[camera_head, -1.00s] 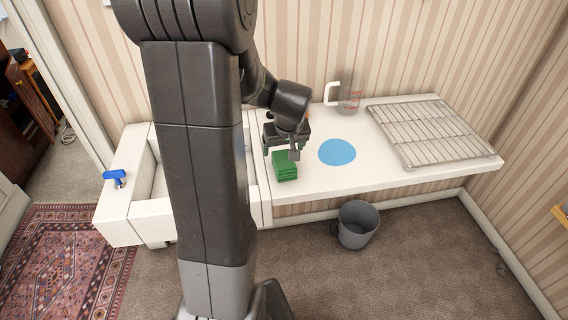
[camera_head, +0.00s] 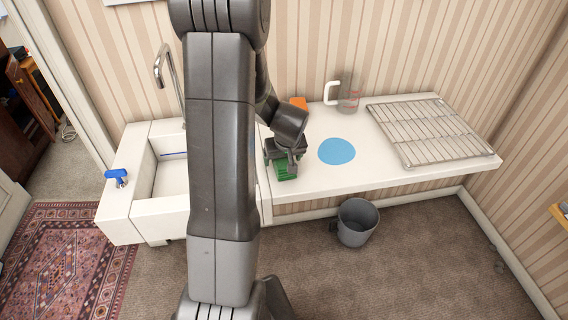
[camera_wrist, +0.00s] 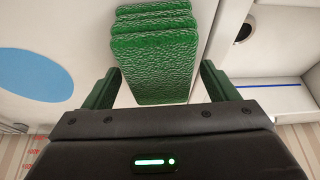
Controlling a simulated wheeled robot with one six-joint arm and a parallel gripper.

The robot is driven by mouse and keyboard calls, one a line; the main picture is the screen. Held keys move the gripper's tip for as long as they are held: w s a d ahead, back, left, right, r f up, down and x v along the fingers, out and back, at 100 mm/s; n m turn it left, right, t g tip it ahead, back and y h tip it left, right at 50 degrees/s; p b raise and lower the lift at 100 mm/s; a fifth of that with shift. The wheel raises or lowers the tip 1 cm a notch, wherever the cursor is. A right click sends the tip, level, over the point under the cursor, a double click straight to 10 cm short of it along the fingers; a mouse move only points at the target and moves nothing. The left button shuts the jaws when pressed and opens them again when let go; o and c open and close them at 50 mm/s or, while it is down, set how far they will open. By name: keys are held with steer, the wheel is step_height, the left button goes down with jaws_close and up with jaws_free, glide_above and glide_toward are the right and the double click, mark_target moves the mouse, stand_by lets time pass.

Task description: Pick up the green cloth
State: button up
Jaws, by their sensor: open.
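The green cloth (camera_head: 286,174) is a folded, layered stack with a bumpy surface on the white counter, near its front left edge. In the wrist view the cloth (camera_wrist: 155,65) lies just ahead of my gripper (camera_wrist: 160,90), roughly between the lines of its two fingers. My gripper (camera_head: 285,160) is open and empty, with one finger to each side of the cloth's near end. In the head view it hovers over the cloth and hides part of it. I cannot tell whether the fingers touch the cloth.
A flat blue disc (camera_head: 337,151) lies right of the cloth. A clear jug (camera_head: 348,98), a wire rack (camera_head: 428,132) and an orange item (camera_head: 298,104) are further back or right. The sink (camera_head: 168,180) is left. A grey bucket (camera_head: 356,222) stands on the floor.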

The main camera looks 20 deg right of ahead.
steer(key=c, duration=1.1)
steer(key=shift+r, duration=0.2)
step_height(320, 180, up, 10)
steer(key=shift+f+b, duration=0.1)
steer(key=shift+b, duration=0.2)
steer(key=o, duration=0.4)
steer(key=shift+c, duration=1.3)
